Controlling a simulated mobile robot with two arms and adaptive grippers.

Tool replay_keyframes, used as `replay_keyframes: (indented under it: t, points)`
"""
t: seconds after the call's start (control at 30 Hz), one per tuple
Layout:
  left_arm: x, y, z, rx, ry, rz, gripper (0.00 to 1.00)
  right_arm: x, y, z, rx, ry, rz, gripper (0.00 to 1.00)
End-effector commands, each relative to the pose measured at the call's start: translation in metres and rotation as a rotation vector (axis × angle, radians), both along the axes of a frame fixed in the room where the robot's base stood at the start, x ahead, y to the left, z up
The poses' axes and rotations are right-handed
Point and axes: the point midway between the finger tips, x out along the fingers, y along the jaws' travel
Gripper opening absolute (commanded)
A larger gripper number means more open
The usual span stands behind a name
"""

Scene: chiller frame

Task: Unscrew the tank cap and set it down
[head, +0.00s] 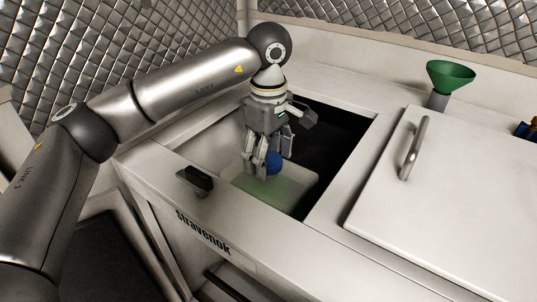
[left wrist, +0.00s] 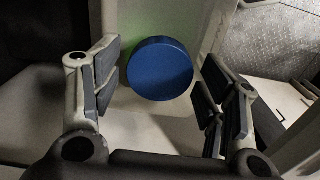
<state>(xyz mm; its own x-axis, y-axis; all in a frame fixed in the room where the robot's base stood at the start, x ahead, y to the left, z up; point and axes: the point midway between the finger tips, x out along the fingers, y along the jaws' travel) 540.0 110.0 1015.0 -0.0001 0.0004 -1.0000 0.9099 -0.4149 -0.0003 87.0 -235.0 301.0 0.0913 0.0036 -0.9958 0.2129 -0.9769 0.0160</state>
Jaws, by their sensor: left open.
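The blue tank cap (head: 273,162) sits on top of the pale, greenish tank (head: 291,189) inside the open bay. My left gripper (head: 267,168) points down into the bay, over the cap. The left gripper is open and holds nothing. In the head view the fingers hide part of the cap. My right gripper is not in view.
A white lid with a metal handle (head: 415,148) covers the right side of the cabinet. A green funnel (head: 450,76) stands behind it. A black latch (head: 195,180) is on the front rim. The rim right of the bay is bare.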

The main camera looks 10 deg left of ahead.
Motion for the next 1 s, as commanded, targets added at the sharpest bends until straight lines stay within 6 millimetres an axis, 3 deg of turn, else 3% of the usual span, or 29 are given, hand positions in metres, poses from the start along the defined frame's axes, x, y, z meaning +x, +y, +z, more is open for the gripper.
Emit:
replay_keyframes:
  t: [0.6,0.87,1.0]
  points:
    - [0.0005,0.0,0.0003,0.0,-0.001,-0.726,0.67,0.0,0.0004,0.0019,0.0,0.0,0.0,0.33]
    - [0.0005,0.0,0.0002,0.0,-0.001,-0.763,0.67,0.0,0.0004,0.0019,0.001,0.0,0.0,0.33]
    - [0.0005,0.0,0.0002,0.0,-0.001,-0.762,0.53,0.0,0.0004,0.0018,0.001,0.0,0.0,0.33]
